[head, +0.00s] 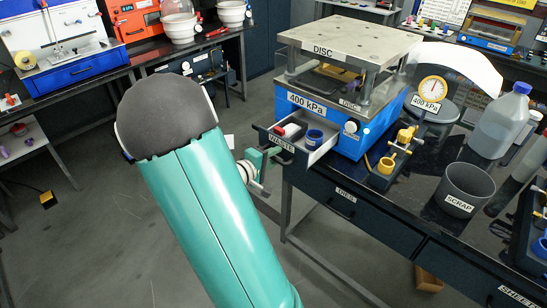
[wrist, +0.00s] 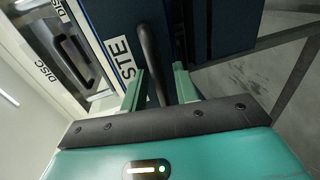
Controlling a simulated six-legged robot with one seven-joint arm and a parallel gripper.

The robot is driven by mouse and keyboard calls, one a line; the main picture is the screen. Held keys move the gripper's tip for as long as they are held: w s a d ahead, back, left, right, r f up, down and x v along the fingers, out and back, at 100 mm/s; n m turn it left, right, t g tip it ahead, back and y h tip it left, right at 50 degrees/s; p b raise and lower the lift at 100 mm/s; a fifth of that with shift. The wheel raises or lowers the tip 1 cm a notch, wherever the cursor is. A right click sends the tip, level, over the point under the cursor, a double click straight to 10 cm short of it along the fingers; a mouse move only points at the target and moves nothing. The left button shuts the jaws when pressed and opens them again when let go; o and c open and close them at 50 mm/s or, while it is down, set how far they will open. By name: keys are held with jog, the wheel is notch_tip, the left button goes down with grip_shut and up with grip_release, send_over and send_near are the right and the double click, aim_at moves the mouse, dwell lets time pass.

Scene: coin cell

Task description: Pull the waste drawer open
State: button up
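The waste drawer (head: 324,149) is in the blue 400 kPa press (head: 349,137) on the dark bench. My gripper (head: 262,163) is at the drawer front. In the wrist view, the dark bar handle (wrist: 149,52) runs between its two green fingers (wrist: 160,80). Gaps show beside the handle, so the fingers look open around it. Any contact is unclear.
A yellow-capped fixture (head: 388,160), a gauge (head: 431,92), a SCRAP bin (head: 465,190) and a clear bottle (head: 502,122) stand on the bench right of the press. A dark drawer front (head: 345,207) lies below the bench top. The floor left of the bench is mostly clear.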

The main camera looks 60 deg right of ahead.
jog(key=shift+a, duration=0.1)
jog(key=v, duration=1.3)
jog(key=shift+a, duration=0.3)
jog(key=shift+r, duration=0.1)
jog(key=s+a+r+t+y, duration=0.1)
jog(key=a+r+y, duration=0.3)
jog(key=a, duration=0.5)
jog(key=s+a+r+n+t+y, duration=0.1)
jog(key=a+r+t+y, duration=0.3)
jog(key=a, duration=0.6)
jog(key=s+a+r+t+y, duration=0.2)
jog(key=a+r+t+y, duration=0.1)
jog(key=a+y, duration=0.4)
jog(key=shift+s+a+r+n, duration=0.4)
jog(key=shift+a+r, duration=0.05)
jog(key=shift+a, duration=0.75)
jog(key=shift+d, duration=0.15)
